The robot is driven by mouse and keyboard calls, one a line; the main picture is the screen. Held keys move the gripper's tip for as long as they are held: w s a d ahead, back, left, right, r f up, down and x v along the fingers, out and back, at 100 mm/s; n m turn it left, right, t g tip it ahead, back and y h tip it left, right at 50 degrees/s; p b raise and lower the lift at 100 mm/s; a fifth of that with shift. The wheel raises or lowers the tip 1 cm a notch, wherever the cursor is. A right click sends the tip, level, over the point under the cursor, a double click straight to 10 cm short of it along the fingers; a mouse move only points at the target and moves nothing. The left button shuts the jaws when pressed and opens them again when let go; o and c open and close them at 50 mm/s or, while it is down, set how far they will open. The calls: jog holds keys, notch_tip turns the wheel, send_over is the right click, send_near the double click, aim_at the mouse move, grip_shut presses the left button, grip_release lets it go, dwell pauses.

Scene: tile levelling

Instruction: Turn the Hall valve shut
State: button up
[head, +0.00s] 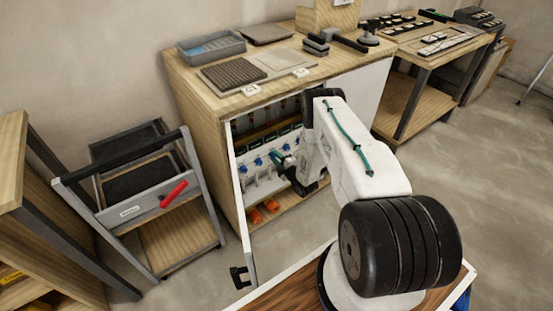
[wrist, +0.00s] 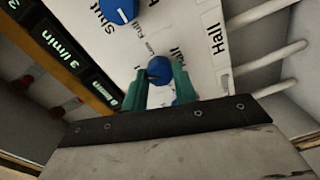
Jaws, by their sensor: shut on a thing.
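In the wrist view a blue valve knob (wrist: 160,69) with a pale mark sits on a white panel with "Hall" labels beside it. My gripper (wrist: 165,82) has its green fingers on both sides of this knob and is shut on it. In the head view my gripper (head: 280,158) reaches into the open cabinet at a row of blue knobs (head: 258,162). My arm hides the right part of the row.
The open cabinet door (head: 240,215) stands left of my arm. Dark displays (wrist: 60,47) run alongside the knobs. White pipes (wrist: 268,55) are on the other side. Orange items (head: 262,210) lie on the cabinet floor. A trolley (head: 140,205) stands left.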

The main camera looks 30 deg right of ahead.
jog(key=n, duration=0.4)
jog(key=shift+f+n, duration=0.1)
jog(key=shift+n, duration=0.2)
dwell(0.3)
jog(key=o, duration=1)
jog(key=s, duration=0.8)
jog(key=shift+d+r, duration=0.1)
jog(key=shift+r, duration=0.1)
jog(key=shift+w, duration=0.1)
